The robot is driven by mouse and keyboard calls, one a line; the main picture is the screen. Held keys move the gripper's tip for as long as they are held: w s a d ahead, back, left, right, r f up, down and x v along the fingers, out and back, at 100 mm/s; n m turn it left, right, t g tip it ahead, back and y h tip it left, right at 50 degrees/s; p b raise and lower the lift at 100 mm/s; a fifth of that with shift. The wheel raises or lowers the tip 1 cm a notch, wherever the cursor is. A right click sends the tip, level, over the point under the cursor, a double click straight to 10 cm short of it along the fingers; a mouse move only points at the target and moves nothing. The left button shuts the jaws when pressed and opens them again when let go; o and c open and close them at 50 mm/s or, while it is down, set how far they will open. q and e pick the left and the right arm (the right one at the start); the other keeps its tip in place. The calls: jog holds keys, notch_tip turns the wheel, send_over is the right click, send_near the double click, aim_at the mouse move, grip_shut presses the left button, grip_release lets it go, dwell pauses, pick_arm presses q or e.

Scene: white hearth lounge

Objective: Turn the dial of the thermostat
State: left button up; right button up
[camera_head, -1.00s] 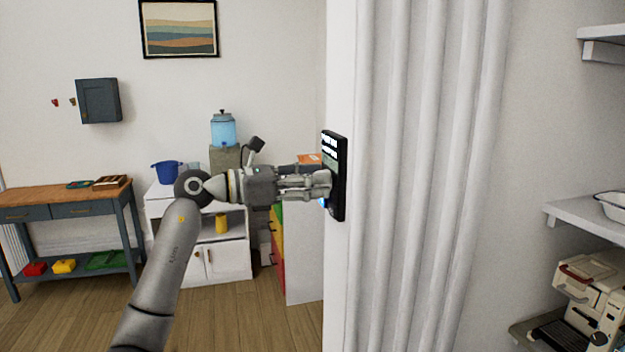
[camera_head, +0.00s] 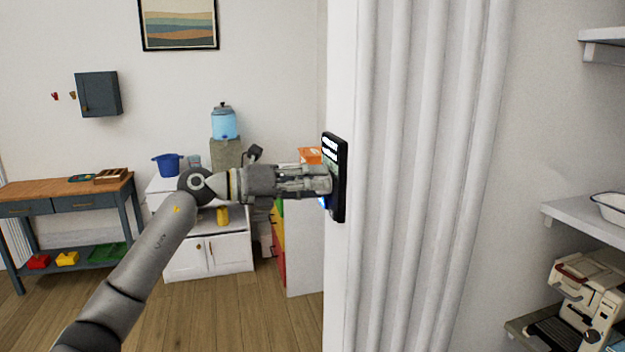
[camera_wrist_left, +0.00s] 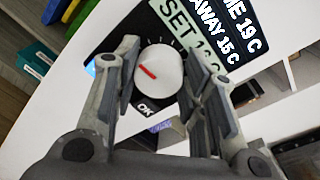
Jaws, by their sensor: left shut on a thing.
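The thermostat (camera_head: 339,150) is a black upright panel on the end face of the white wall. In the left wrist view its round white dial (camera_wrist_left: 158,71) carries a red pointer mark, with tick marks around it and an "OK" label below. A pale strip reading "SET" and white lines "HOME 19 C" and "AWAY 15 C" also show on the panel. My left gripper (camera_head: 328,182) reaches the panel from the left. In the left wrist view its fingers (camera_wrist_left: 158,88) are closed around the dial, one on each side. In the head view the gripper hides the dial. My right gripper is not in view.
White ribbed wall panelling (camera_head: 425,180) stands just right of the thermostat. Shelves with a coffee machine (camera_head: 588,290) and a white basin (camera_head: 609,207) are at the far right. A white cabinet (camera_head: 210,255) and a desk (camera_head: 65,195) stand behind my left arm.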

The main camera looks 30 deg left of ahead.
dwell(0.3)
pick_arm(q)
jog(key=o, duration=1)
jog(key=shift+v, duration=6.05)
